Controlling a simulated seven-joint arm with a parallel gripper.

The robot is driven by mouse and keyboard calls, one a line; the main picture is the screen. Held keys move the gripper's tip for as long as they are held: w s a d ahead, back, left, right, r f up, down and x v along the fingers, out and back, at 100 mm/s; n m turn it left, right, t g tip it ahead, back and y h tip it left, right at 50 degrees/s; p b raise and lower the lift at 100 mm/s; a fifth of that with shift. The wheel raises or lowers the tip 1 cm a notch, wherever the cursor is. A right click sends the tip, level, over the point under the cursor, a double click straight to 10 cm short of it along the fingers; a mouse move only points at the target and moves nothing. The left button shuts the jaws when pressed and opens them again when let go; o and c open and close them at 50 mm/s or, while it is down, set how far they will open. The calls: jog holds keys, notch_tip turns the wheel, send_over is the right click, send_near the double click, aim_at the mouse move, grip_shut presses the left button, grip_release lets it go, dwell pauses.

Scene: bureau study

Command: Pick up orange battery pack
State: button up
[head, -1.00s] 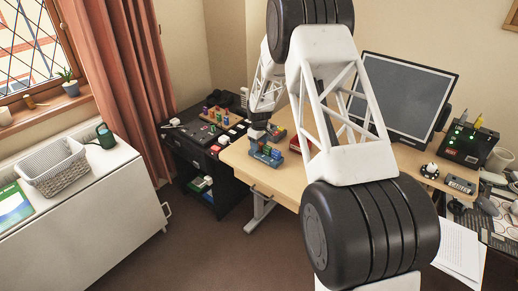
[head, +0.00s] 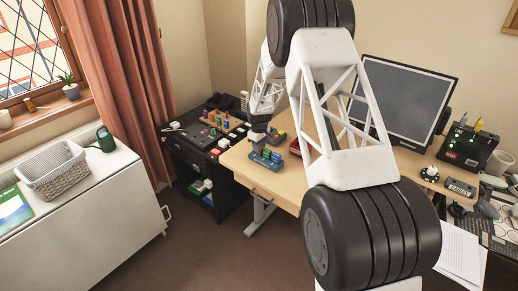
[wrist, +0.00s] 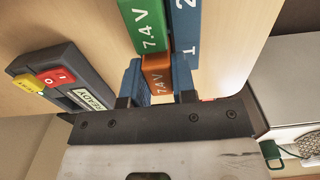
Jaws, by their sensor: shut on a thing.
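The orange battery pack (wrist: 157,74) shows in the wrist view between the fingers of my gripper (wrist: 158,92). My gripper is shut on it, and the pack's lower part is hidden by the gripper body. A green pack marked 7.4 V (wrist: 147,25) lies just beyond it, and a blue pack (wrist: 186,30) is close on the right. In the head view my gripper (head: 257,146) is low over the front left of the desk, at a blue group of packs (head: 266,159). The orange pack cannot be made out there.
A dark box with red and yellow switches (wrist: 55,77) lies left of my gripper in the wrist view. A monitor (head: 405,97) stands at the back of the desk (head: 285,182). A black side unit (head: 190,150) with small items adjoins on the left. The desk's front edge is close.

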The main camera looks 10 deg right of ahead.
jog(key=shift+r, duration=4.8)
jog(key=w+d+f, duration=0.1)
jog(key=w+d, duration=0.1)
jog(key=w, duration=0.3)
jog(key=w+d+f, duration=0.1)
jog(key=w+d, duration=0.1)
jog(key=w, duration=0.3)
jog(key=w+d+f, duration=0.2)
jog(key=w, duration=0.3)
jog(key=shift+w+d, duration=0.1)
jog(key=shift+w, duration=0.1)
jog(key=shift+w+d+f, duration=0.2)
jog(key=shift+w+d, duration=0.1)
jog(key=shift+w, duration=0.15)
jog(key=shift+w+d+f, duration=0.2)
jog(key=shift+w+d, duration=0.05)
jog(key=shift+w, duration=0.15)
jog(key=shift+f, duration=0.15)
jog(key=shift+f, duration=0.55)
jog(key=shift+f, duration=1.65)
